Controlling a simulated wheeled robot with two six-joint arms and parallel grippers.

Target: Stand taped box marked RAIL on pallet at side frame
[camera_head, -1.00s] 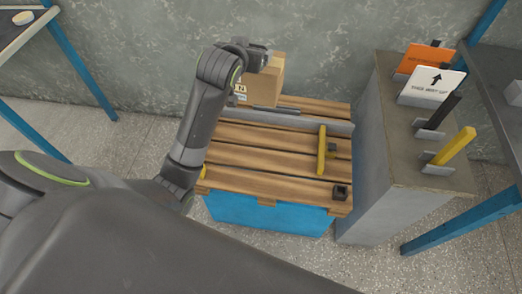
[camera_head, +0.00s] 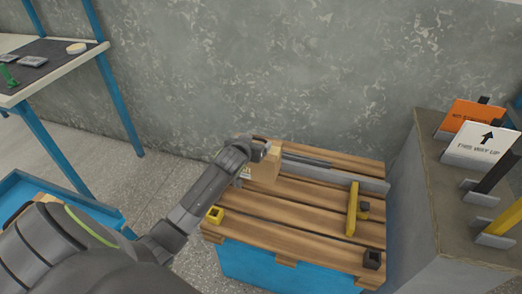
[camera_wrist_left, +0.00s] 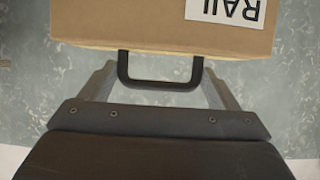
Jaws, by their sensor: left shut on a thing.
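The brown cardboard box (camera_head: 266,166) is at the back left of the wooden pallet (camera_head: 303,219). In the left wrist view the box (camera_wrist_left: 120,25) shows a white label reading RAIL (camera_wrist_left: 225,8), upside down in that picture. My left gripper (camera_head: 262,146) is shut on the box's black handle (camera_wrist_left: 160,84). The box's lower end is hard to see, so I cannot tell whether it touches the slats. A grey rail (camera_head: 350,178) runs along the pallet's back, with a yellow bar (camera_head: 352,208) at its right part. My right gripper is out of view.
A small yellow bracket (camera_head: 214,215) and a dark block (camera_head: 372,259) sit at the pallet's front corners. A grey cabinet (camera_head: 425,200) with signs stands at the right. A blue-legged table (camera_head: 62,64) stands at the left.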

